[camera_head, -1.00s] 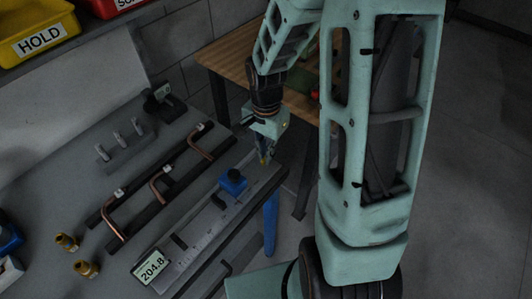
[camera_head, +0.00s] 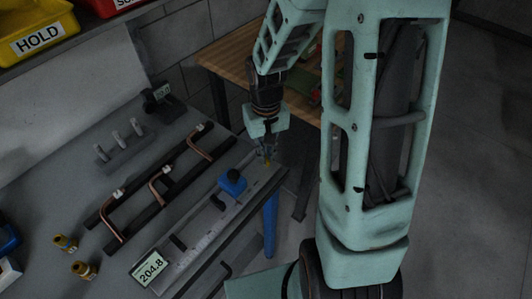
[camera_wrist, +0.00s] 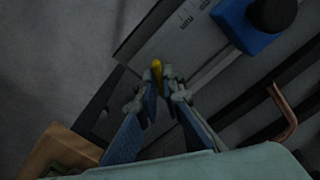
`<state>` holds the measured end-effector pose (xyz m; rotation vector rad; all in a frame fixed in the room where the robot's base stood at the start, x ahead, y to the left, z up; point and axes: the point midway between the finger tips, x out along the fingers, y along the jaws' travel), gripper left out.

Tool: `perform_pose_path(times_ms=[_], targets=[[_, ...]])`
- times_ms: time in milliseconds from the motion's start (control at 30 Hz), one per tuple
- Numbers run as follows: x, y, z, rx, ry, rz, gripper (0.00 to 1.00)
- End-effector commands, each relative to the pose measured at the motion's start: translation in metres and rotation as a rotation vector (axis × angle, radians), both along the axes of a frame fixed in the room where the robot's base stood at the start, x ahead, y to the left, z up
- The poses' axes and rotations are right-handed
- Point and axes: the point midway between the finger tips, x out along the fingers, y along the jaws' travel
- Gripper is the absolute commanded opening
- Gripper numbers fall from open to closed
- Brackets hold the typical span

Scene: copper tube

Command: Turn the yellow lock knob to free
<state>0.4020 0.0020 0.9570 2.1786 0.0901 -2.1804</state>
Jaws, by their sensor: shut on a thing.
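The yellow lock knob (camera_wrist: 157,66) shows between my fingertips in the wrist view, at the end of the grey measuring rail (camera_wrist: 170,30). My gripper (camera_wrist: 158,78) is shut on it, and the fingers hide part of the knob. In the head view my gripper (camera_head: 267,158) points down at the far right end of the rail (camera_head: 205,232), and the knob is a small yellow spot mostly hidden there. A display (camera_head: 150,269) at the near end reads 204.8.
A dark rack (camera_head: 155,192) with bent copper tubes lies left of the rail. Brass fittings (camera_head: 72,252) are at the front left. A yellow HOLD bin (camera_head: 38,38) is at the upper left. A wooden table (camera_head: 230,58) stands behind.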

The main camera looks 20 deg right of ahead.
Motion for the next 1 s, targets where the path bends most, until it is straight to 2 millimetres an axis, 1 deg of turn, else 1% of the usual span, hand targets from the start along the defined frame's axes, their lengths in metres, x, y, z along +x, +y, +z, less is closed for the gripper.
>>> perform_pose_path(times_ms=[300, 500, 733, 1000], targets=[[0.0011, 0.0000, 0.0018, -0.001, -0.003, 0.283, 0.00], [0.0013, -0.0001, 0.0016, 0.000, -0.003, 0.418, 0.00], [0.0015, 0.0000, 0.0013, -0.001, -0.004, 0.519, 0.00], [0.0017, 0.0002, 0.0011, -0.001, -0.004, 0.561, 0.00]])
